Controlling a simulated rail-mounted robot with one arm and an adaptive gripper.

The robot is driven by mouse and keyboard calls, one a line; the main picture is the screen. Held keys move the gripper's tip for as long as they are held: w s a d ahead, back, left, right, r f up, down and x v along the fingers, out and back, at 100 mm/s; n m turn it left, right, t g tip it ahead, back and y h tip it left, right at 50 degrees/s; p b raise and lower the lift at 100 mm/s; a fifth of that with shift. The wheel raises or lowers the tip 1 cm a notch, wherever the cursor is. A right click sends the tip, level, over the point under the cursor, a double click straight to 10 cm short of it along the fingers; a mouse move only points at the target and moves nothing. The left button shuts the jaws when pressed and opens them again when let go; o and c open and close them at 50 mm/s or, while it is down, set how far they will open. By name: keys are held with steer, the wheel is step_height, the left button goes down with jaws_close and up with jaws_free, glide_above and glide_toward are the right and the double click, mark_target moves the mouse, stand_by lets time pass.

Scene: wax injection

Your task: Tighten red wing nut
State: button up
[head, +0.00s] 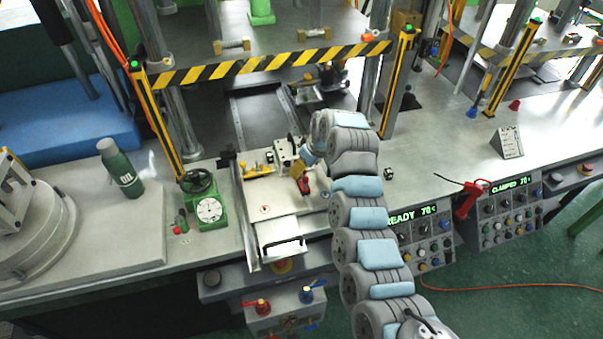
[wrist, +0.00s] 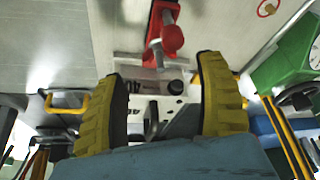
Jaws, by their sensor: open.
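The red wing nut (wrist: 168,36) shows at the top centre of the wrist view, on a metal fixture (wrist: 160,103) with a white block. In the head view, a small red part (head: 304,185) sits on the metal fixture on the bench, left of my arm. My gripper (wrist: 162,70) has its two yellow-and-black fingers spread apart. Nothing is between the fingertips, and the wing nut shows just beyond them, apart from both fingers. In the head view my arm hides most of the gripper.
A striped press frame (head: 270,64) with upright posts stands behind the fixture. A green gauge (head: 209,209) and an oil bottle (head: 119,170) stand to the left. Control panels (head: 421,238) hang at the front edge. The bench top right of my arm is largely clear.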

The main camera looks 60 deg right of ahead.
mark_target(302, 175)
steer(key=shift+x, duration=2.4)
steer(key=c, duration=1.2)
